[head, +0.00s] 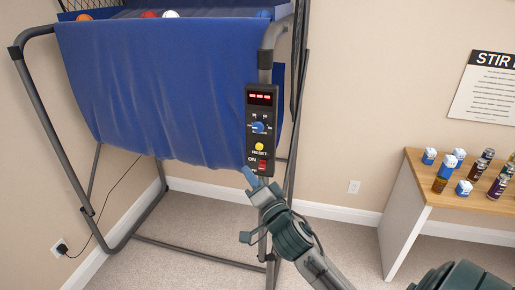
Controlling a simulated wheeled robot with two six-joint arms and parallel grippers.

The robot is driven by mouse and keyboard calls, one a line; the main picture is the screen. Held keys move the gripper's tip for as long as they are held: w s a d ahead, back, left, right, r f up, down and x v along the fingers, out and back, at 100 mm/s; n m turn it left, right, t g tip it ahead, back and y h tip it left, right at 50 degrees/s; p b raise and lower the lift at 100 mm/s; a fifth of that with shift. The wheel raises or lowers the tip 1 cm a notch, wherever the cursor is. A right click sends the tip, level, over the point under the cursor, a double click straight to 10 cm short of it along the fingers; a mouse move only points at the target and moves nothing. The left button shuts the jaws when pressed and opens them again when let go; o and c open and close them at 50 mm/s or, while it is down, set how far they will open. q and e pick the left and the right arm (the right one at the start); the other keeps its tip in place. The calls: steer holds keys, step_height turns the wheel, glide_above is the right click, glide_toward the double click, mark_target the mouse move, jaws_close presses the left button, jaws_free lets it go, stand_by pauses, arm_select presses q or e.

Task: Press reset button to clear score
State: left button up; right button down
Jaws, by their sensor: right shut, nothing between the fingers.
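The reset button (259,147) is a round yellow button on a black control panel (249,112) fixed to the right front post of a basketball arcade frame. The word RESET is printed under it. Above it are a red lit score display (261,98), too small to read surely, and a blue knob (258,128). A red on/off switch (262,165) sits below it. My right gripper (249,172) is shut and empty, with its blue tips just below the reset button near the panel's lower edge, beside the switch. I cannot tell whether the tips touch the panel. My left gripper is out of view.
A blue cloth (170,90) hangs on the grey tube frame (45,130), with several balls above it. A wooden-topped counter (440,190) with small bottles and cans stands at right. Carpet between frame and counter is free. A cable runs to a wall socket at left.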

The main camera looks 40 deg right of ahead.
mark_target(259, 147)
steer(key=shift+w+d, duration=0.1)
steer(key=shift+w+d+b, duration=0.5)
steer(key=shift+w+d, duration=0.9)
steer(key=shift+d, duration=0.25)
steer(key=shift+w+d+b, duration=0.5)
steer(key=shift+w+d, duration=0.85)
steer(key=shift+d, duration=0.25)
steer(key=shift+w+d+b, duration=0.3)
steer(key=shift+d+b, duration=0.05)
